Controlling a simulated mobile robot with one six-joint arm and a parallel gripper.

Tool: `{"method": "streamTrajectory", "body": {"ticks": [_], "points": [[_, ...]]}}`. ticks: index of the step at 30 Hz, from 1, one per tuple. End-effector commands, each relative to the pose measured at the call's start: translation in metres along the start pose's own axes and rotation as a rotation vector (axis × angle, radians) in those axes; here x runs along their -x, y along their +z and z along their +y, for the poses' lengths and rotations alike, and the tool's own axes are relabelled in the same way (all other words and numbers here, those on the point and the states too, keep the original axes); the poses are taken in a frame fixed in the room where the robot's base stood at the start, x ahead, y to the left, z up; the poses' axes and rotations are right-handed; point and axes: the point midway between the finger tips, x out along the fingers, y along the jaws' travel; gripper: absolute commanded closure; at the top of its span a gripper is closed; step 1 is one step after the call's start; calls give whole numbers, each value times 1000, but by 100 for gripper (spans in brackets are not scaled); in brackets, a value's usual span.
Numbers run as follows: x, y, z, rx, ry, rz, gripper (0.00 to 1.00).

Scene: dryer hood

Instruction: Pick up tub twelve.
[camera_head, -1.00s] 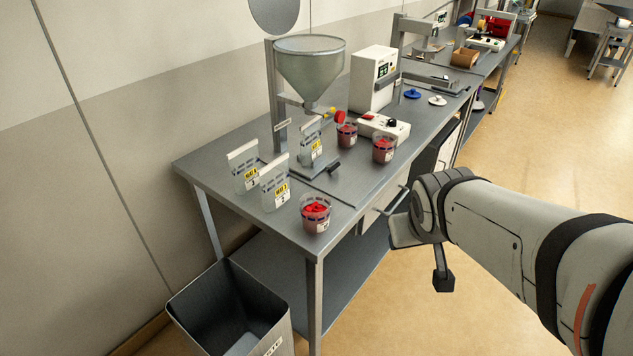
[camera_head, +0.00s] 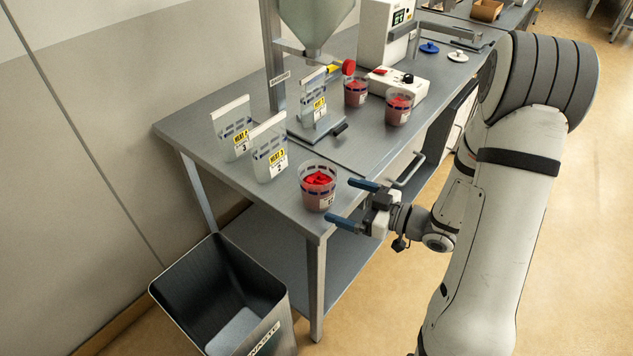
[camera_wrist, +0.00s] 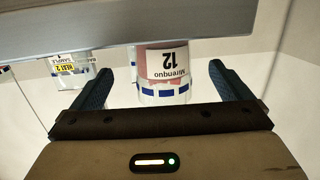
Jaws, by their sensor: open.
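Tub twelve (camera_head: 318,188) is a clear round tub with red contents, standing upright at the near corner of the grey bench. In the wrist view the tub (camera_wrist: 163,75) appears upside down, and its label reads "Mirenquo 12". My gripper (camera_head: 346,203) is open and empty, just right of the tub at the bench's front edge, with its two blue fingers pointing at it. In the wrist view the tub lies ahead between the fingers of my gripper (camera_wrist: 163,80). I cannot tell whether either finger touches it.
Clear sample bags stand left of the tub, marked 2 (camera_head: 268,150) and 3 (camera_head: 232,130). Two more red-filled tubs (camera_head: 398,108) (camera_head: 356,92) stand farther back. A hopper (camera_head: 315,25) rises behind. A waste bin (camera_head: 222,290) stands on the floor at the bench's end.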

Motion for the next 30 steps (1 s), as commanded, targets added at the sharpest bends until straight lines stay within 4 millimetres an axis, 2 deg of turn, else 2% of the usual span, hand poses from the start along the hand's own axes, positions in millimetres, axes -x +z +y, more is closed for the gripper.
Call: {"method": "streamTrajectory", "body": {"ticks": [5,14,22,30], "points": [[-4,0,-8,-26,-38,54,2],[-34,-5,-9,-24,-42,53,2],[-71,-10,-8,-24,-43,53,2],[-78,-9,-7,-23,-40,53,2]]}}
